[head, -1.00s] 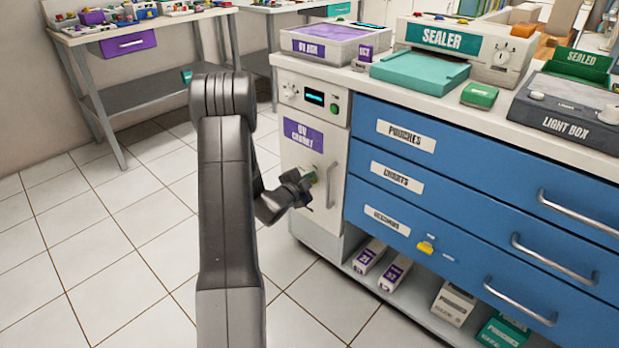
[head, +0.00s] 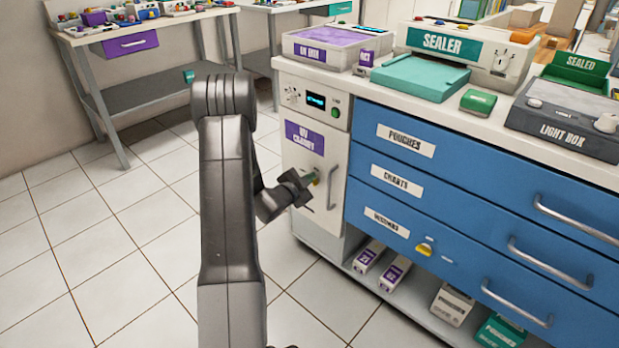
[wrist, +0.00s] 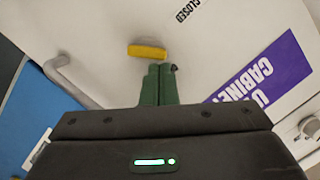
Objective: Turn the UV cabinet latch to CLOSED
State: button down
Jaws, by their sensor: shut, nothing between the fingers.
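The UV cabinet (head: 330,215) is a white door with a purple label under the blue counter's left end. In the wrist view its latch is a small yellow bar (wrist: 147,51), lying roughly crosswise in that picture. A CLOSED mark (wrist: 187,9) is printed on the door near it. My gripper (wrist: 160,68) is shut and empty, its green fingertips just below the yellow bar in the wrist view. A small gap seems to show between them; contact cannot be told. In the head view my gripper (head: 308,181) is in front of the door, and the latch is hard to make out.
The cabinet's bar handle (head: 332,187) stands right of my gripper. Blue drawers (head: 470,200) with metal handles and a yellow catch (head: 425,249) are further right. The floor (head: 110,240) to the left is clear.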

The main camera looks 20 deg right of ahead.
jog(key=shift+w+a+n+g+p, duration=0.1)
jog(key=shift+w+n+g+p, duration=0.2)
jog(key=shift+n+p, duration=0.5)
jog(key=shift+w+a+n+g+p, duration=0.15)
jog(key=shift+n+g+p, duration=0.2)
jog(key=shift+n+p, duration=0.45)
jog(key=shift+w+a+n+g+p, duration=0.1)
jog(key=shift+w+n+g+p, duration=0.2)
jog(key=shift+n+p, duration=0.5)
dwell(2.3)
jog(key=shift+w, duration=0.15)
dwell(2.3)
jog(key=shift+r, duration=0.1)
